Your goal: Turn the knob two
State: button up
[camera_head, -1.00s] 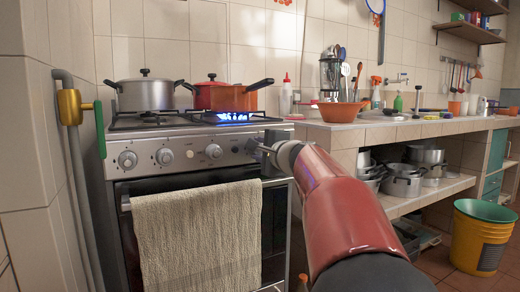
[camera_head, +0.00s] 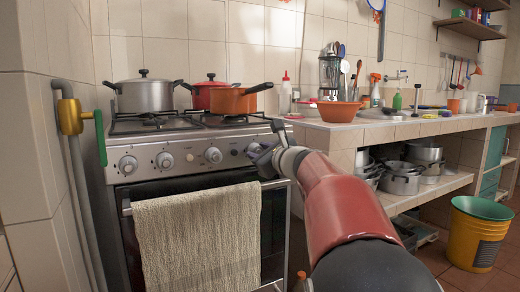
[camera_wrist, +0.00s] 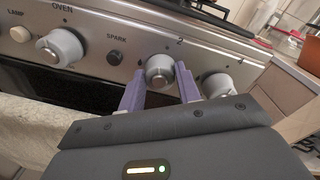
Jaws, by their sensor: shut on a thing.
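Knob two (camera_wrist: 160,72) is a grey round knob on the stove's front panel, below the printed "2" in the wrist view. The purple fingers of my gripper (camera_wrist: 160,86) stand on its left and right sides and are shut on it. In the head view my gripper (camera_head: 260,153) is at the right part of the panel and largely hides this knob. The stove (camera_head: 185,150) shows no flame under the orange pot (camera_head: 234,101).
Another knob (camera_wrist: 218,84) sits close to the right of my gripper. The oven knob (camera_wrist: 60,48) and spark button (camera_wrist: 115,57) are to the left. A towel (camera_head: 200,235) hangs over the oven door. The tiled counter (camera_head: 350,132) stands to the right.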

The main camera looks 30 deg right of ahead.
jog(key=shift+d+f+m+p, duration=0.1)
jog(key=shift+m+p, duration=0.4)
jog(key=shift+m, duration=1.1)
jog(key=o, duration=1)
jog(key=s, duration=0.7)
jog(key=shift+s+d, duration=0.35)
jog(key=shift+s, duration=0.05)
